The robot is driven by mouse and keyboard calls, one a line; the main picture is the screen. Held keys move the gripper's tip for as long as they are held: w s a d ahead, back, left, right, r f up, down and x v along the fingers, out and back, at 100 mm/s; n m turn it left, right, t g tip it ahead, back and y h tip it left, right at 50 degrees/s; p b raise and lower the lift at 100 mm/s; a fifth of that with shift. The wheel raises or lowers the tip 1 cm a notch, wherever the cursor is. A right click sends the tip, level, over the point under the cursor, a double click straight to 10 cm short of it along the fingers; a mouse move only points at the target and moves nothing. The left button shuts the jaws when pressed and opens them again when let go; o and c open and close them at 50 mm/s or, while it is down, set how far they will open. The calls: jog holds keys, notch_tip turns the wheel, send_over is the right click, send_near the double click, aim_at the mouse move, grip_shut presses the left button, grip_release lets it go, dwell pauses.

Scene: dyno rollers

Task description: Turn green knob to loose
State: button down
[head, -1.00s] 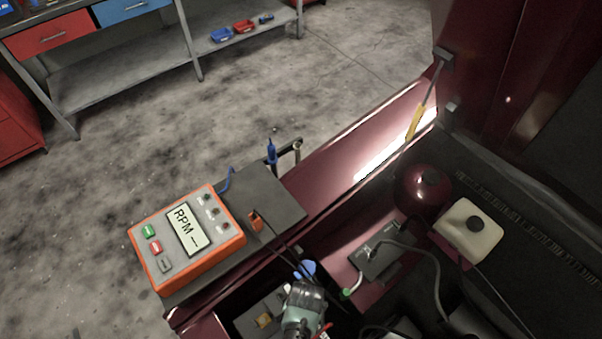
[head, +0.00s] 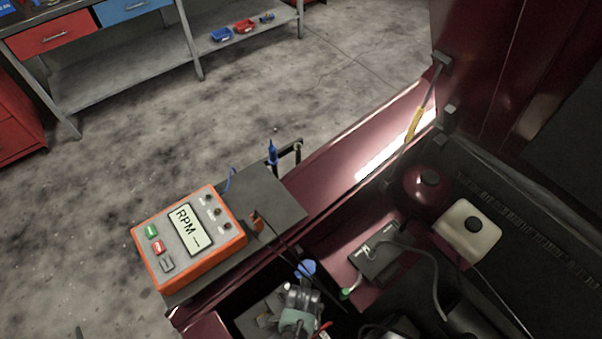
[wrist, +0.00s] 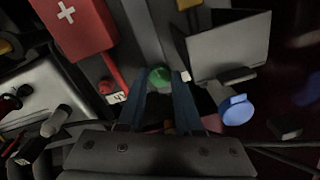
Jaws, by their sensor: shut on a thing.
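In the wrist view, the green knob (wrist: 159,72) shows between the tips of my gripper's two blue fingers. My gripper (wrist: 161,82) is shut on it, and the fingers cover its sides. Any marking for loose is not readable. In the head view, a silver and teal part (head: 298,312), which looks like the end of my arm, is low in the engine bay. My fingertips and the knob between them cannot be made out there. A small green end (head: 346,294) on a pale piece shows to its right; I cannot tell whether it is the same knob.
A blue cap (wrist: 237,109) stands close to the right of my fingers. A grey box (wrist: 230,47) and a red box with a white cross (wrist: 75,22) flank the knob. An orange RPM unit (head: 188,238) sits on the bay's edge, with dark cables nearby.

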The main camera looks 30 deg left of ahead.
jog(key=shift+m, duration=0.9)
jog(key=c, duration=0.6)
grip_release()
jog(key=r, duration=0.8)
jog(key=r+p, duration=0.1)
jog(key=r, duration=0.4)
jog(key=shift+s+d, duration=0.15)
jog(key=shift+s, duration=0.1)
jog(key=shift+s+f, duration=0.1)
